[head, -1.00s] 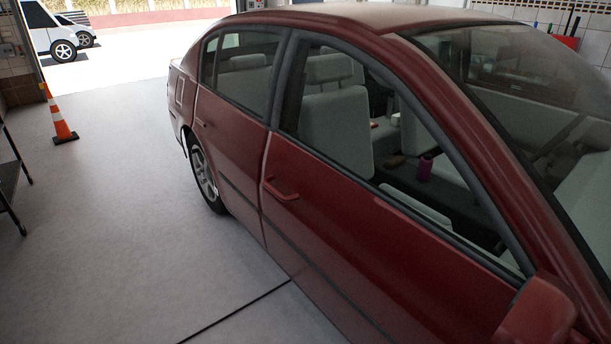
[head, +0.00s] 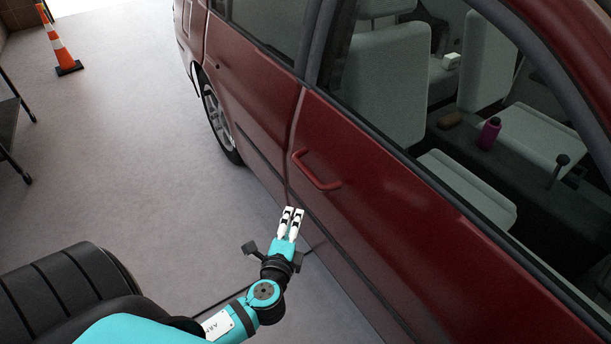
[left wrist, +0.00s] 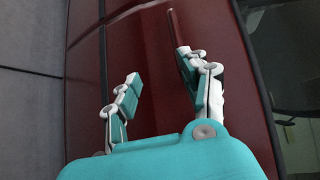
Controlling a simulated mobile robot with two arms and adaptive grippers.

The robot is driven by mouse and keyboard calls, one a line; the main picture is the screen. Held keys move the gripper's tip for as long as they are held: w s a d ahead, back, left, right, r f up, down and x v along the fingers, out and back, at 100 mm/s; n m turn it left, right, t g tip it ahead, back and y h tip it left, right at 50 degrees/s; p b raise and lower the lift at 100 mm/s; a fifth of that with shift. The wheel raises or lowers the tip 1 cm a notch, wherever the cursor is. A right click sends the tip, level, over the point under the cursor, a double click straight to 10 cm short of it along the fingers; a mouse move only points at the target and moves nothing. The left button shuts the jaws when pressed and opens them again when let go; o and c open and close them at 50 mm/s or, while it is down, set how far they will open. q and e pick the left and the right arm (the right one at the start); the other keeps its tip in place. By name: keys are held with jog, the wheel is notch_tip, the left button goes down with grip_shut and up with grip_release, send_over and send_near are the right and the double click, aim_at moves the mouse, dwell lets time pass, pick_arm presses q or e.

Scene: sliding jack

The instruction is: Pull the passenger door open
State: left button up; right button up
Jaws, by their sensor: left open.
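The red front passenger door (head: 400,235) of the car is shut, flush with the rear door beside it. Its red bar handle (head: 317,172) sits near the door's rear edge, below the window. My left gripper (head: 292,210) is open and empty, just below and left of the handle in the head view. In the left wrist view the two fingers (left wrist: 163,88) are spread in front of the red door panel (left wrist: 150,58). The handle (left wrist: 181,50) shows there by the right finger, which partly covers it. I cannot tell whether they touch. My right gripper is not in view.
The rear door (head: 250,85) and rear wheel (head: 220,120) are farther back along the car. An orange and white cone (head: 60,45) stands at upper left, near a dark stand (head: 12,130). The grey floor (head: 130,140) beside the car is clear.

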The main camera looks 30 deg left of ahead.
pick_arm(q)
send_near(306, 176)
jog(key=p+x, duration=0.1)
jog(key=x, duration=1)
jog(key=shift+w+a, duration=0.15)
jog(key=shift+w, duration=0.1)
jog(key=shift+t, duration=0.3)
grip_shut()
